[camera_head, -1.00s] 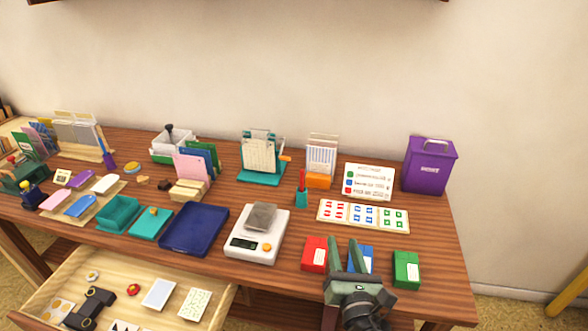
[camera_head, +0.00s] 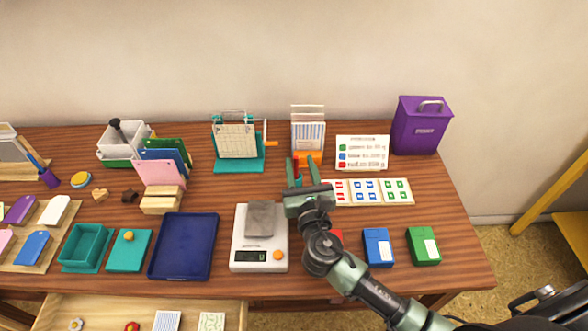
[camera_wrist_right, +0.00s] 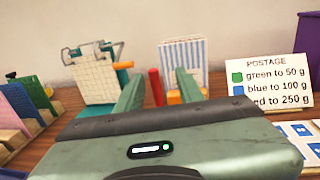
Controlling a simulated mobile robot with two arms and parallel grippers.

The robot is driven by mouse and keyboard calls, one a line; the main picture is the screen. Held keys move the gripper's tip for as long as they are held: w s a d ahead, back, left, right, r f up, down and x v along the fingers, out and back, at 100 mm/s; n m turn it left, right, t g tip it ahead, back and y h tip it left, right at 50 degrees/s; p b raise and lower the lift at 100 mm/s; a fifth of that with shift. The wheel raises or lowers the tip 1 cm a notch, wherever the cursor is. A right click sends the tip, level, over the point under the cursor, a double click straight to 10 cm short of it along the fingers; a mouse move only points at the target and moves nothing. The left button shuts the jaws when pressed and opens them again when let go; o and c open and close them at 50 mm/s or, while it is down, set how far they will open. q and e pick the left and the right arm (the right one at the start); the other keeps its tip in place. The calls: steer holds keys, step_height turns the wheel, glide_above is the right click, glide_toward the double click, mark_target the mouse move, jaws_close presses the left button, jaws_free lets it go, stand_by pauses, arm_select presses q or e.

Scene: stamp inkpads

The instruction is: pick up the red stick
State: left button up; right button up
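The red stick (camera_wrist_right: 155,86) stands upright in the right wrist view, between the two green fingers of my right gripper (camera_wrist_right: 159,77). Both fingers are apart, with gaps on either side of the stick. In the head view my right gripper (camera_head: 301,160) is over the middle of the table, and only a little red of the stick (camera_head: 297,168) shows between its fingers. The stick's lower end and its small teal holder are mostly hidden by the gripper. My left gripper is not in view.
A white scale (camera_head: 243,259) with a grey block stands left of my right arm. A card rack (camera_head: 308,130) and a teal stand (camera_head: 238,166) are behind the gripper. Blue (camera_head: 377,247) and green (camera_head: 423,245) boxes stand in front.

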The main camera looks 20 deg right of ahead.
mark_target(296, 165)
steer(key=w, duration=0.4)
steer(key=shift+w+a+f, duration=0.1)
steer(key=shift+w+f, duration=0.1)
steer(key=shift+f, duration=0.1)
steer(key=shift+w, duration=0.35)
jaws_close()
step_height(296, 165, up, 20)
steer(key=p, duration=0.5)
